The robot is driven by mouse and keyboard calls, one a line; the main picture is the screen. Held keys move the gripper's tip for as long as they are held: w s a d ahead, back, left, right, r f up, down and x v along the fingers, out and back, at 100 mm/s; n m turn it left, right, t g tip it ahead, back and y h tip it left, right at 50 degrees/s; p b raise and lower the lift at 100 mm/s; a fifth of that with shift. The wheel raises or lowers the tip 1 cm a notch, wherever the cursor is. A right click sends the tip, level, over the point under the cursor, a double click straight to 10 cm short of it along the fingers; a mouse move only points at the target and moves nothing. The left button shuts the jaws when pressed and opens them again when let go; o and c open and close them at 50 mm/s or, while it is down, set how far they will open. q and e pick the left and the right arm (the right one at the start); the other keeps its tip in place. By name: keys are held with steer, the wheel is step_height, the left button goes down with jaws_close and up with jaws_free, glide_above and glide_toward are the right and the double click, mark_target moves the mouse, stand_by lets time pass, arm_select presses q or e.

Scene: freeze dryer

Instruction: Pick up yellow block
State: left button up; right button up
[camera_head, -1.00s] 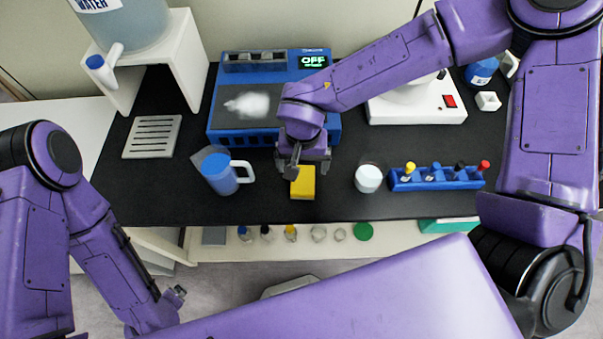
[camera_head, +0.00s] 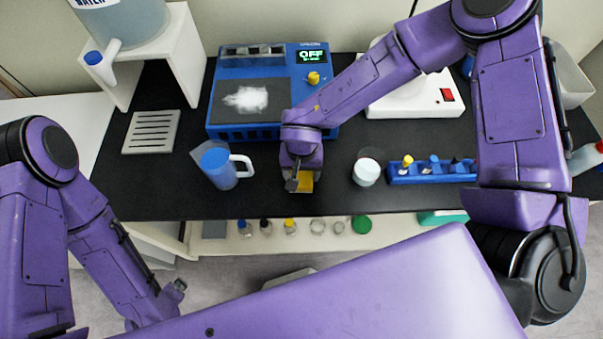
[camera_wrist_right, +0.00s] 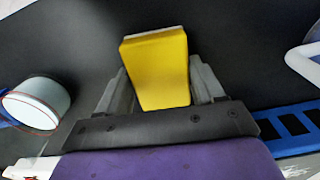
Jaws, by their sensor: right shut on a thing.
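The yellow block (camera_head: 306,183) is near the front edge of the black bench top, mostly hidden by my right gripper (camera_head: 299,183) in the head view. In the right wrist view the yellow block (camera_wrist_right: 158,70) sits between the two grey fingers of the right gripper (camera_wrist_right: 157,85), which are shut on its sides. I cannot tell whether the block touches the bench. My left gripper (camera_head: 178,290) is low at the left, in front of the bench and away from the block; its jaws are too small to read.
A blue jug (camera_head: 218,168) with a white handle stands just left of the block. A white-lidded jar (camera_head: 367,171) and a blue rack (camera_head: 432,173) stand to the right. A blue machine (camera_head: 228,70) is behind. Bare bench lies at the front.

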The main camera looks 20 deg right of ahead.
step_height(320, 180, up, 3)
steer(key=shift+w+b, duration=0.1)
steer(key=shift+b, duration=0.35)
steer(key=s+r, duration=0.5)
steer(key=r, duration=0.1)
steer(key=shift+s+r, duration=0.2)
steer(key=s, duration=0.1)
steer(key=s+r, duration=0.1)
steer(key=s, duration=0.3)
steer(key=shift+a+r+b, duration=0.1)
steer(key=shift+r+b, duration=0.3)
steer(key=r+p, duration=0.1)
steer(key=p, duration=0.1)
steer(key=s+r+p, duration=0.1)
steer(key=p, duration=0.1)
steer(key=shift+c, duration=0.8)
steer(key=s+p, duration=0.2)
steer(key=p, duration=0.5)
steer(key=shift+s+f, duration=0.1)
steer(key=shift+s, duration=0.3)
